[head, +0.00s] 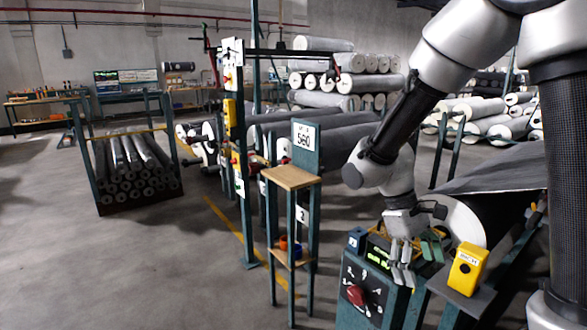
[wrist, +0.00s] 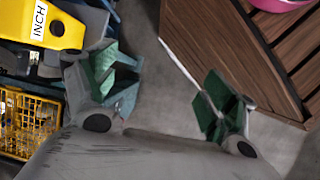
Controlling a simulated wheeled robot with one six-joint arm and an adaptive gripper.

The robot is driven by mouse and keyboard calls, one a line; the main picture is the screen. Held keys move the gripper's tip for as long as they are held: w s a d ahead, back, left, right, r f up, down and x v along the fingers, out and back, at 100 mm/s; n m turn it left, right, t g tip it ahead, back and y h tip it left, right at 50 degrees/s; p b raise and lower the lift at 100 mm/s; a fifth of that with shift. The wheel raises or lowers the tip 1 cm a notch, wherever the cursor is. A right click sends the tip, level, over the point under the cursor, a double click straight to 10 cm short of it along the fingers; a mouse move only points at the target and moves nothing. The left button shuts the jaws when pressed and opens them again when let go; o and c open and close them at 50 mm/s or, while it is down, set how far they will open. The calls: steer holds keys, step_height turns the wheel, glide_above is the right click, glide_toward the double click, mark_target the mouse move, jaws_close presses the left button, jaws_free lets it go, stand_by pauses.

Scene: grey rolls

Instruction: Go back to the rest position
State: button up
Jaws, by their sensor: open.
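My gripper (head: 414,262) is in the lower right of the head view, close above and beside a dark control box (head: 357,300) with a red knob and a green display. In the wrist view my gripper (wrist: 168,88) has its two green-padded fingers wide apart. Only bare floor shows between them, and nothing is held. My arm is bent, reaching down from the upper right of the head view.
A yellow box (head: 467,268) stands right of my gripper; it shows INCH in the wrist view (wrist: 50,30). A yellow mesh basket (wrist: 28,125) and slatted wood (wrist: 225,45) flank the fingers. A wood-topped stand (head: 290,177) is left. Open floor (head: 140,265) lies further left.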

steer(key=s+d+r+m+t+y, duration=0.2)
steer(key=s+d+r+m+t, duration=0.1)
steer(key=r, duration=0.5)
steer(key=s+d+r+m+t+y, duration=0.1)
steer(key=s+d+r+m+t, duration=0.2)
steer(key=s+d+r+t, duration=0.2)
step_height(320, 180, up, 3)
steer(key=shift+s+d+m+y, duration=0.35)
steer(key=shift+s+d, duration=0.3)
steer(key=shift+s, duration=0.3)
jaws_close()
